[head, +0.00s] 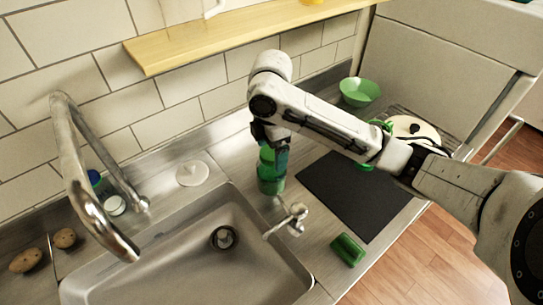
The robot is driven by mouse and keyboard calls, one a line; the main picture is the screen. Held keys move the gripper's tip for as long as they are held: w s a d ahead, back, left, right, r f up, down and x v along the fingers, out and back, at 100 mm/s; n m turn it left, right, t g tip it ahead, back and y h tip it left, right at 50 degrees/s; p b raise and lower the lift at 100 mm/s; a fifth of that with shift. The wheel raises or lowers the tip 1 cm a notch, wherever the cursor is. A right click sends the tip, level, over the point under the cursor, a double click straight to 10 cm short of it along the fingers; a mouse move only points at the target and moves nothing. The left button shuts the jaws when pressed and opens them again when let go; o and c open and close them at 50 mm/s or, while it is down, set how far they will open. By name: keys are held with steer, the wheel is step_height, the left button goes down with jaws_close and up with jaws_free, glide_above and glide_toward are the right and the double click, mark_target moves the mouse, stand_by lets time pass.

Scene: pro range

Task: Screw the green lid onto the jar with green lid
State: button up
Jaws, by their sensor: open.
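The green jar (271,184) stands upright on the counter behind the sink's right corner. A green piece at its upper part, likely the green lid (266,156), shows just below my gripper (268,146). My gripper points down over the jar, with its jaws open around or just above this upper part. The fingers partly hide the jar's top, so I cannot tell whether the lid is seated or whether the fingers touch it.
The sink (180,262) and tall faucet (82,185) are left of the jar; a small tap (291,220) is in front. A dark mat (350,195), green block (347,250), green bowl (359,91) and pan (425,127) are to the right. A wooden shelf (200,43) hangs behind.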

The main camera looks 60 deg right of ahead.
steer(key=n+b, duration=0.1)
steer(key=n, duration=0.2)
steer(key=shift+f+n+b, duration=0.1)
steer(key=shift+n+b, duration=0.2)
steer(key=shift+b, duration=0.05)
steer(key=shift+n+b, duration=0.3)
steer(key=shift+n, duration=0.9)
steer(key=n+b, duration=0.1)
steer(key=n, duration=0.1)
steer(key=shift+n+b, duration=0.4)
steer(key=n+b, duration=0.1)
steer(key=n, duration=0.2)
